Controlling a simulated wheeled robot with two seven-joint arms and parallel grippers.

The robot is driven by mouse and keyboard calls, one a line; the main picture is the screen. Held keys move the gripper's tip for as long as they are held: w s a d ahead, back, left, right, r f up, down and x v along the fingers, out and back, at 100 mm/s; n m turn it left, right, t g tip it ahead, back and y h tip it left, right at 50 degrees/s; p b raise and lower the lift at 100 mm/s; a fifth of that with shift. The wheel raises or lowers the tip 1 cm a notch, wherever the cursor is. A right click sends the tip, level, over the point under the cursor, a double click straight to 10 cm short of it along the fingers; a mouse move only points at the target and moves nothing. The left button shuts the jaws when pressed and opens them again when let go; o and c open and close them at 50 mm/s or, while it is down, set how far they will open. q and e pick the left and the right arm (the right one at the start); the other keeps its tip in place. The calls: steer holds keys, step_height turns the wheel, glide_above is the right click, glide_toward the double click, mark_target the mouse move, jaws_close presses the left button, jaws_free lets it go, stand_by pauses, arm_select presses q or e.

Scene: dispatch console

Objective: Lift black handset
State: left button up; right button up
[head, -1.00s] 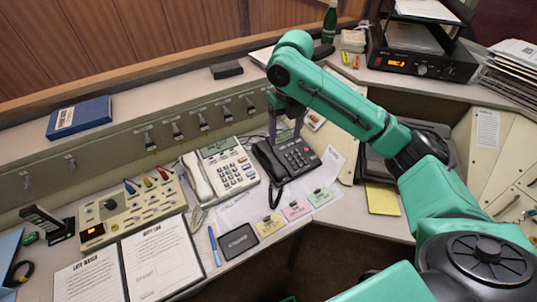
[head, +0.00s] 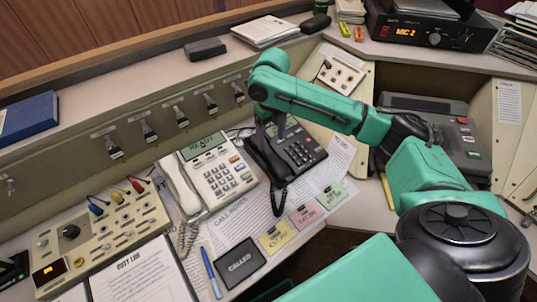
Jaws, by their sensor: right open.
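The black handset (head: 263,164) lies in its cradle on the left side of the black desk phone (head: 301,153). Its coiled cord hangs down in front. My right gripper (head: 271,136) comes in from above and points down at the upper part of the handset. Its fingers are apart, with the handset below or between them; I cannot tell whether they touch it. The forearm and gripper hide the far end of the handset. My left gripper is not in view.
A white phone (head: 217,175) with its own handset stands close on the left. Coloured note cards (head: 306,214) and a black "CALLED" pad (head: 239,263) lie in front. A switch panel (head: 103,229) stands further left. A grey device (head: 452,130) is on the right.

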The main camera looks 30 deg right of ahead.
steer(key=f, duration=0.6)
steer(key=shift+a+p, duration=0.25)
steer(key=shift+p, duration=0.1)
steer(key=shift+r, duration=0.1)
jaws_close()
step_height(320, 180, up, 15)
step_height(320, 180, up, 5)
steer(key=p, duration=0.2)
glide_above(270, 152)
step_height(270, 152, up, 5)
steer(key=p, duration=0.5)
steer(key=shift+p, duration=0.35)
